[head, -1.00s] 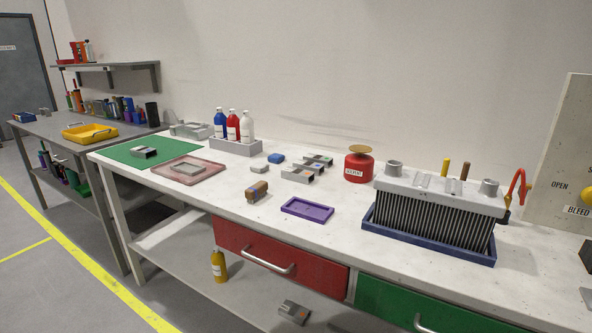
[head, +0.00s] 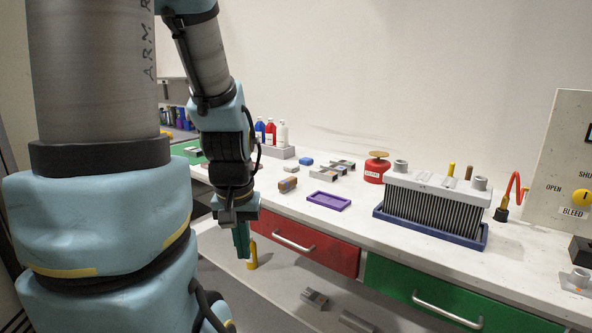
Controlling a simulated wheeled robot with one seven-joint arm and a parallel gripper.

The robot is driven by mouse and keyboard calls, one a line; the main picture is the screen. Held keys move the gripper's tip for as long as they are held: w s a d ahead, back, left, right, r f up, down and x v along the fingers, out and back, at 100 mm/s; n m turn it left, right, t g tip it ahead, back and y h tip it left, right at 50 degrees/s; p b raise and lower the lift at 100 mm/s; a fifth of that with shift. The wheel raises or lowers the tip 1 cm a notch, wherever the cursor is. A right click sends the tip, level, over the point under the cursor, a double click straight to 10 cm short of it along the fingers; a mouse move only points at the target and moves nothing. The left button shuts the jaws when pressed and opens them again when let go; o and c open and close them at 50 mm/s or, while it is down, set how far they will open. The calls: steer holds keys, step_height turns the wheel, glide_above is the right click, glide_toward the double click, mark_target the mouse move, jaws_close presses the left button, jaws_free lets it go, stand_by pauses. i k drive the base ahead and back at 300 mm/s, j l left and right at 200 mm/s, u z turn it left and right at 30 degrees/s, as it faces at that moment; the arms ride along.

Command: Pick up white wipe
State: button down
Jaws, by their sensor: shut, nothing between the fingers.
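A small whitish-grey flat piece (head: 291,169) lies on the white bench top, left of and in front of a small blue piece (head: 306,161). It looks like the white wipe, but it is too small to be sure. My gripper (head: 242,242) points down in front of the bench's front edge, to the left of the red drawer. Its green fingers are shut and empty. It is left of and lower in the picture than the whitish piece, clear of it.
A brown-orange block (head: 288,184) and a purple tray (head: 329,202) lie near the front edge. Grey blocks (head: 333,170), a red can (head: 376,168) and a finned unit in a blue tray (head: 432,235) stand farther right. My arm hides the bench's left part.

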mark_target(290, 168)
steer(key=i+u, duration=0.15)
steer(key=i, duration=0.8)
steer(key=i+l+u, duration=0.15)
steer(key=i, duration=0.8)
